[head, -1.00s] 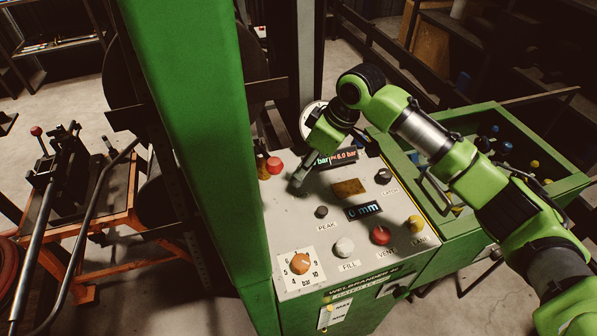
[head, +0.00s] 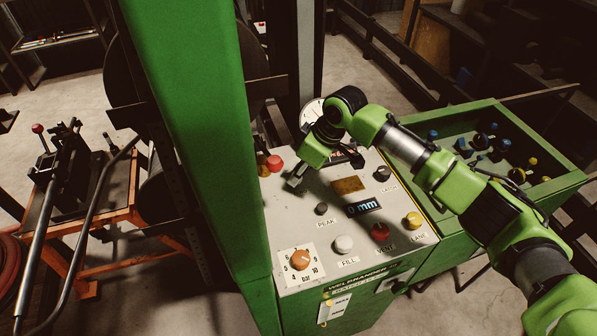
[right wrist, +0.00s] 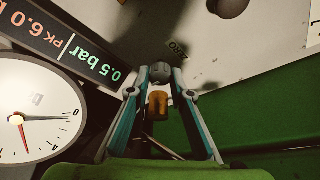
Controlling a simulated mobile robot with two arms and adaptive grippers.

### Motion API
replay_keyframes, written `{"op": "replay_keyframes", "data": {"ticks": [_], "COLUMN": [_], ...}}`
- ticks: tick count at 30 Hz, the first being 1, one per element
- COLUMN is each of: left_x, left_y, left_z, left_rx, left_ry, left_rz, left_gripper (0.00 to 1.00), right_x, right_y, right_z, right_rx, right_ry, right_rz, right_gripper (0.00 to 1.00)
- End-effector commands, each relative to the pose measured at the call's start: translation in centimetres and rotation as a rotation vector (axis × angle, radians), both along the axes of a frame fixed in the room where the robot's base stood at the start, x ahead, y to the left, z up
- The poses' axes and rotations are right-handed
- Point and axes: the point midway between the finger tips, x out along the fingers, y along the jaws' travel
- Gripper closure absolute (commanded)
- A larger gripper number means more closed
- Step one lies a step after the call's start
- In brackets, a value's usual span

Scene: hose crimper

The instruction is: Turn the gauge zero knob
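A small dark grey knob (right wrist: 160,73) shows between my right fingertips in the right wrist view, beside a small label that is hard to read; it looks like the zero knob. In the head view my right gripper (head: 293,182) hides that spot, low over the panel (head: 290,225). My right gripper (right wrist: 161,78) points down at the knob with a finger on each side; the fingers look apart, and I cannot see firm contact. The round gauge (right wrist: 32,108) has a red needle, and it stands behind the gripper in the head view (head: 312,112). My left gripper is out of view.
A red button (head: 274,163) sits just left of my right gripper, near the green column (head: 190,130). The peak knob (head: 321,209) and orange bar dial (head: 300,259) are nearer the front. A lit display (right wrist: 75,45) lies beside the gripper. A green bin (head: 560,180) stands right.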

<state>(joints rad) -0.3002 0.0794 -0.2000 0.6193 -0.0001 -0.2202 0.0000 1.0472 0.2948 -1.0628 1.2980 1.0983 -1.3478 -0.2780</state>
Motion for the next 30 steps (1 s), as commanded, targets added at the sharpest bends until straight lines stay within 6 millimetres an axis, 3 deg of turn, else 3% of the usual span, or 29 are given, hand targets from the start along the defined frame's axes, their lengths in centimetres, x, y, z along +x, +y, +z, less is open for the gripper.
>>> {"op": "replay_keyframes", "data": {"ticks": [8,30], "left_x": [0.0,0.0], "left_y": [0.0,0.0], "left_z": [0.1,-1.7], "left_rx": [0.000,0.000], "left_ry": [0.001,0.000], "left_rz": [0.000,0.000], "left_gripper": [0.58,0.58], "right_x": [0.1,0.3], "right_y": [0.0,0.0], "right_z": [0.1,0.0], "right_rx": [0.001,0.002], "right_ry": [0.002,0.001], "right_rz": [0.068,0.514], "right_gripper": [1.00,1.00]}}
